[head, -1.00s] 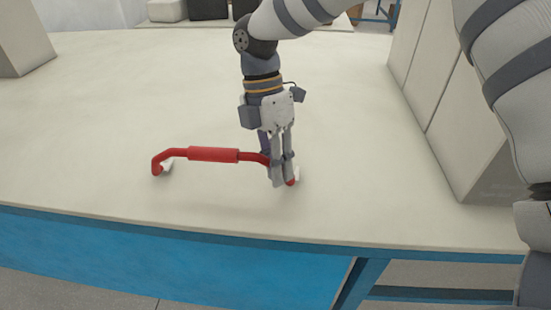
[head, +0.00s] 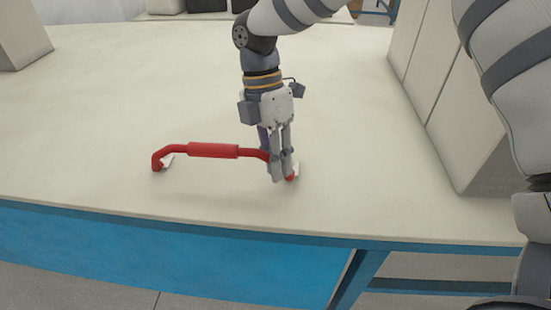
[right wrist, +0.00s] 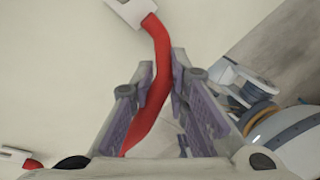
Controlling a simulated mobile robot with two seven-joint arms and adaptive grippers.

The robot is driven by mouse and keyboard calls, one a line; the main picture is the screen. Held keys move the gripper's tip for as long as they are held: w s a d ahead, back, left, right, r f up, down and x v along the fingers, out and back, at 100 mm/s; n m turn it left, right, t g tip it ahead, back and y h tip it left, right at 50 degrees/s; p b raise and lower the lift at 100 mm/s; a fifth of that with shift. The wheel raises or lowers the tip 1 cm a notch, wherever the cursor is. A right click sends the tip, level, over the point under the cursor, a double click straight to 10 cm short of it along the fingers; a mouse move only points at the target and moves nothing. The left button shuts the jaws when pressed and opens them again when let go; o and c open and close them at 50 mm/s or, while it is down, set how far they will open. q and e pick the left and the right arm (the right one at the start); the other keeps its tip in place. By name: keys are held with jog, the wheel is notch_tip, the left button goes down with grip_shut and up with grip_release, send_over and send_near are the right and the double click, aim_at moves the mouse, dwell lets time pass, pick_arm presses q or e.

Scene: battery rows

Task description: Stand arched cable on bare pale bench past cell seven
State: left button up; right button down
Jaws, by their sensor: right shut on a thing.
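The arched red cable (head: 213,151) has a thicker sleeve in the middle and bent-down ends with pale lugs. It is over the front part of the pale bench (head: 100,110), with its arch upright. My right gripper (head: 283,174) points down and is shut on the cable near its right end. In the right wrist view the red cable (right wrist: 155,75) runs between the finger pads, with a pale lug (right wrist: 130,10) at the top and another lug (right wrist: 15,154) at lower left. I cannot tell whether the lugs touch the bench. My left gripper is not in view.
Tall pale boxes (head: 455,100) stand along the right side of the bench. A grey block (head: 22,35) stands at the far left. Dark and pale boxes (head: 205,4) are at the back. The bench around the cable is bare, and its front edge is close. No battery cells show.

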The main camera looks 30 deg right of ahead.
jog(key=c, duration=0.8)
grip_release()
jog(key=shift+f, duration=0.1)
jog(key=shift+c, duration=0.2)
jog(key=v, duration=1.1)
dwell(0.6)
